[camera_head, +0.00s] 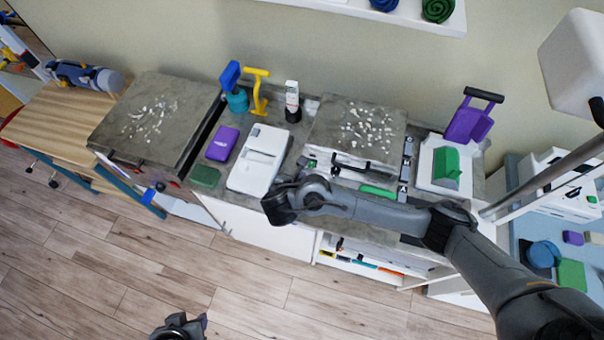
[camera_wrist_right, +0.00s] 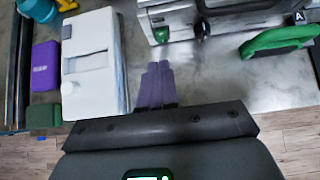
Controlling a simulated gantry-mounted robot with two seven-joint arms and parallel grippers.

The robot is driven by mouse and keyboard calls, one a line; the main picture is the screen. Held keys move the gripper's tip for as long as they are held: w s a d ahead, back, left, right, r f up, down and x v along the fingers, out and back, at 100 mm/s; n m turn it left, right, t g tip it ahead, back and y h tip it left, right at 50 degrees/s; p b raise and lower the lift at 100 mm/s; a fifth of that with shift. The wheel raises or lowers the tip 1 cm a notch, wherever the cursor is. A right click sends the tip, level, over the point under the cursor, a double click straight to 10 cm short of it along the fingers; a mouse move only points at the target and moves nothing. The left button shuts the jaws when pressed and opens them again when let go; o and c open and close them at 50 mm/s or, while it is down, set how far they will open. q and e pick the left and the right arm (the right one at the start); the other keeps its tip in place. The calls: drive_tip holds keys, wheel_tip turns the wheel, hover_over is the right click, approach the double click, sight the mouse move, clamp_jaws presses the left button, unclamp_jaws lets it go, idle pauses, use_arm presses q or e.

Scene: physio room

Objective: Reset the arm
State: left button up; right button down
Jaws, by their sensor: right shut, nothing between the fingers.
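My right arm reaches in from the right in the head view. Its gripper (camera_head: 284,184) hangs over the counter's front edge, just right of the white box-shaped device (camera_head: 261,155). In the right wrist view the purple fingers of my right gripper (camera_wrist_right: 157,84) are together and empty, over bare grey counter. The same white device shows to their left. My left gripper (camera_head: 181,327) shows only in part at the bottom edge of the head view, over the floor; its jaws cannot be made out.
Left of the device lie a purple box (camera_head: 222,143) and a green block (camera_head: 204,176). A speckled grey-topped machine (camera_head: 341,120) stands behind my right arm; a green-handled item (camera_wrist_right: 280,39) lies at its right front. The wooden floor (camera_head: 90,270) at lower left is clear.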

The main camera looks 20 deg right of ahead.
drive_tip(key=shift+s+a+r, duration=0.1)
drive_tip(key=shift+r, duration=0.15)
idle(0.3)
